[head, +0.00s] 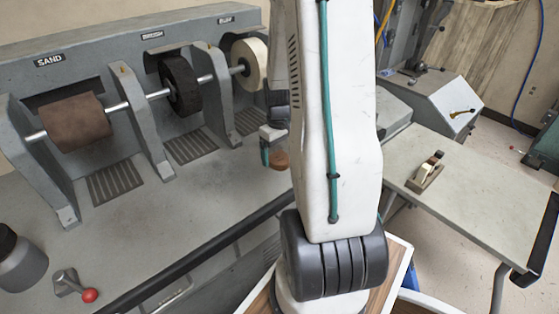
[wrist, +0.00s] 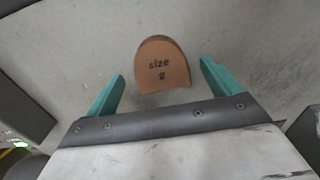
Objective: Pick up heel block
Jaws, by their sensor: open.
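The heel block (wrist: 162,65) is a tan-brown, rounded piece marked "size 8". In the wrist view it lies between and just beyond the teal fingertips of my gripper (wrist: 160,76), with a gap on each side. My gripper is open and empty. In the head view the heel block (head: 279,160) shows as a small brown shape beside my arm, close to my gripper (head: 270,157). My arm hides part of my gripper there.
A grey finishing machine (head: 130,150) carries a sanding roller (head: 74,122), a black brush wheel (head: 181,86) and a pale buffing wheel (head: 250,62). A red-knobbed lever (head: 77,288) stands at the front left. A table (head: 465,205) at right holds a small plane-like tool (head: 426,172).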

